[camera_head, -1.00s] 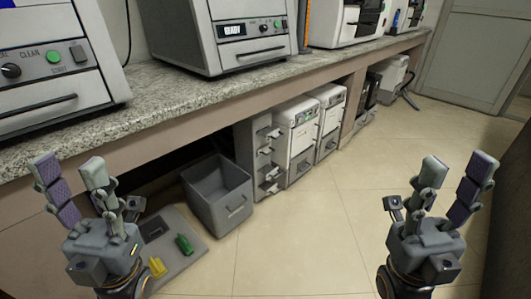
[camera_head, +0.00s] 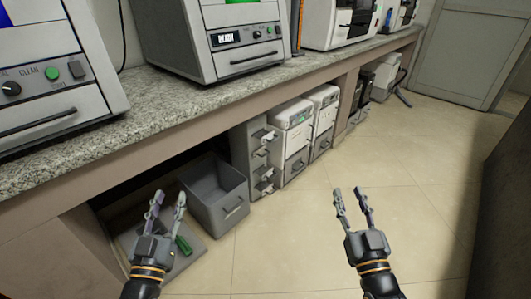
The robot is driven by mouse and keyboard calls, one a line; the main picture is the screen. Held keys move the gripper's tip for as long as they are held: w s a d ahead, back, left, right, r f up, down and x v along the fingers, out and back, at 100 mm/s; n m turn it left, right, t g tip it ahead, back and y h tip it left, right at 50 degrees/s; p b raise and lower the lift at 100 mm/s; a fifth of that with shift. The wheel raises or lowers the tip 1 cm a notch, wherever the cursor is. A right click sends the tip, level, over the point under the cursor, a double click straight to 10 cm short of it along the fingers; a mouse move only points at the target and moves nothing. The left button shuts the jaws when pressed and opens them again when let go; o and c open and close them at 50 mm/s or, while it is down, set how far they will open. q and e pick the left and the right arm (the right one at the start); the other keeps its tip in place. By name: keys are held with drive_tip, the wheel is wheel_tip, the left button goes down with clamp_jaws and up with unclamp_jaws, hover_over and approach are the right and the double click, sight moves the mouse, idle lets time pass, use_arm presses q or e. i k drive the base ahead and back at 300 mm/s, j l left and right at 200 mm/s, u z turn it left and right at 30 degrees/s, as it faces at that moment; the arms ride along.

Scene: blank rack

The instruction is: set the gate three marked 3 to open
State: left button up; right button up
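No gate with a readable mark 3 shows. A narrow grey unit (camera_head: 253,140) with several small levers (camera_head: 266,171) in a column stands under the counter, right of the grey bin; I cannot tell whether these are gates. My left gripper (camera_head: 168,203) is open and empty, in front of the bin's left side and over the tray. My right gripper (camera_head: 350,198) is open and empty over the floor, to the right of and nearer than the lever unit. Both grippers are apart from the levers.
A grey bin (camera_head: 222,208) and a flat tray (camera_head: 203,243) with a green piece (camera_head: 184,245) sit low at left. The granite counter (camera_head: 130,115) carries several machines. White boxes (camera_head: 294,150) stand right of the levers. The tiled floor (camera_head: 290,240) is clear.

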sight(258, 153)
drive_tip(key=i+l+u, duration=0.15)
drive_tip(key=u, duration=0.35)
drive_tip(key=i+l+u, duration=0.1)
drive_tip(key=u, duration=0.4)
drive_tip(key=i+l+u, duration=0.1)
drive_tip(key=l, duration=0.45)
drive_tip(key=i+l+u, duration=0.1)
drive_tip(key=l, duration=0.45)
drive_tip(key=i+l+u, duration=0.15)
drive_tip(key=l, duration=0.45)
drive_tip(key=i+l+u, duration=0.1)
drive_tip(key=l, duration=0.45)
drive_tip(key=i, duration=0.05)
